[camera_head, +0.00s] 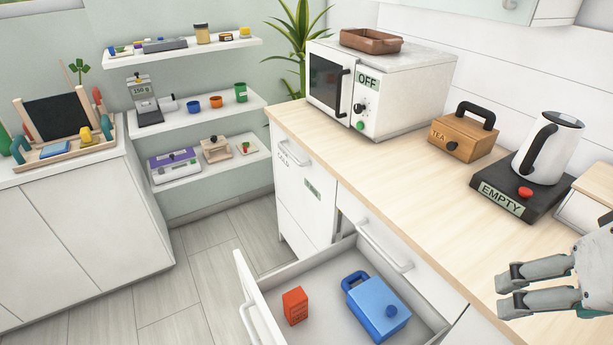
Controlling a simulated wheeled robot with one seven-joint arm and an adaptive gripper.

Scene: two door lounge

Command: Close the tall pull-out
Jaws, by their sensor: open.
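A white pull-out (258,300) under the wooden counter stands open and extends toward the lower left. Its front panel carries a light handle (247,322), partly cut off by the bottom edge. How tall its front is cannot be told. Inside lie a blue box with a handle (377,308) and a small red-orange box (295,306). My gripper (506,295) is at the right edge, in front of the counter's right part. It is open and empty, its fingers pointing left. It is apart from the pull-out, well to the right of its front panel.
Above the pull-out is a closed drawer with a handle (384,246). Left of it is a cabinet front labelled COLD (303,190). The counter holds a microwave (375,95), a wooden tea box (463,132) and a kettle (548,148). Open floor (190,290) lies left of the pull-out.

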